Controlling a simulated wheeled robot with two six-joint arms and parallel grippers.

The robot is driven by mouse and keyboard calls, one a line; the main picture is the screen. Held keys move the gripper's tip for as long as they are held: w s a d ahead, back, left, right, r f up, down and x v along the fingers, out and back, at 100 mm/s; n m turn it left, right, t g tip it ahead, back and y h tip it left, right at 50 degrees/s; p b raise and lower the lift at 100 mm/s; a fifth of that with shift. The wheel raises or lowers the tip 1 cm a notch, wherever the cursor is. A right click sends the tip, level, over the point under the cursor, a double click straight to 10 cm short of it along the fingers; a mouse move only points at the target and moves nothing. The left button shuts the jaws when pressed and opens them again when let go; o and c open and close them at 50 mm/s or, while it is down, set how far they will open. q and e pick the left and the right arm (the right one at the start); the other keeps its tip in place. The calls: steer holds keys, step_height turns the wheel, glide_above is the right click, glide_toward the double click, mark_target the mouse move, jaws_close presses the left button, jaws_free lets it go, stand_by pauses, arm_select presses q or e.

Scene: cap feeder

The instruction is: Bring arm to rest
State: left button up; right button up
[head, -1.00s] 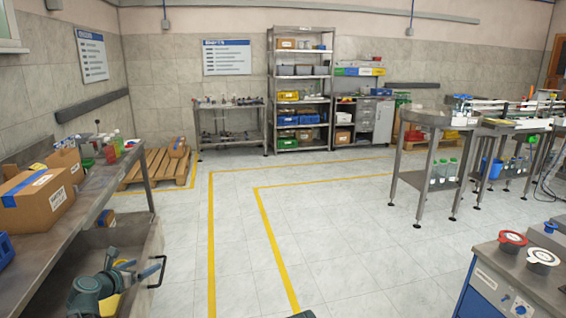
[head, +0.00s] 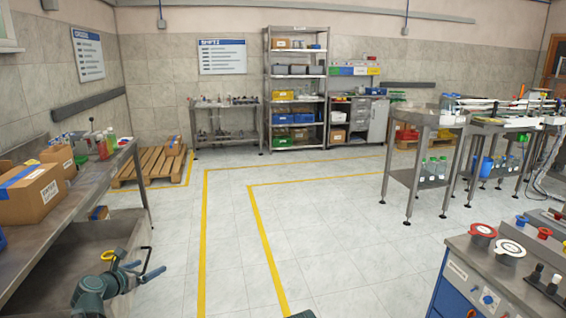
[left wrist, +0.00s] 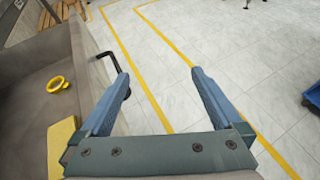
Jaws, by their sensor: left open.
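My left gripper (head: 146,268) is at the lower left of the head view, over the right side of an open grey metal bin or drawer (head: 60,262). In the left wrist view its two blue fingers (left wrist: 152,68) are spread wide with only floor between them, apart from a black bar handle (left wrist: 114,66) near the left finger. I cannot tell whether that finger touches the handle. A yellow ring (left wrist: 58,84) and a yellow block (left wrist: 62,145) show in the bin.
A steel bench (head: 86,198) with a cardboard box (head: 36,196) stands above the bin. A bench with red and white round caps (head: 510,250) is at the lower right. Tiled floor (head: 330,235) with yellow lines lies free between them.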

arm_select(q)
steer(key=s+d+f+m+g+h+b, duration=0.1)
steer(key=s+d+f+m+g+b, duration=0.2)
steer(key=d+m, duration=0.45)
steer(key=s+d+f+m+g, duration=0.2)
steer(key=s+d+f+m, duration=0.15)
steer(key=d+f, duration=0.45)
steer(key=s+d+f+m+g+h+b, duration=0.1)
steer(key=s+d+f+m+g+b, duration=0.1)
steer(key=d+m, duration=0.6)
steer(key=s+d+f+m+g+y+b, duration=0.2)
steer(key=s+d+m, duration=0.4)
steer(key=s+m, duration=0.3)
steer(key=s+d+f+m+g+y+b, duration=0.2)
steer(key=s+d+f+m+g+y, duration=0.2)
steer(key=s+m, duration=0.5)
step_height(320, 180, down, 4)
steer(key=shift+s+d+r+b, duration=0.3)
steer(key=shift+s+d, duration=0.2)
steer(key=shift+d, duration=0.55)
steer(key=shift+f, duration=0.1)
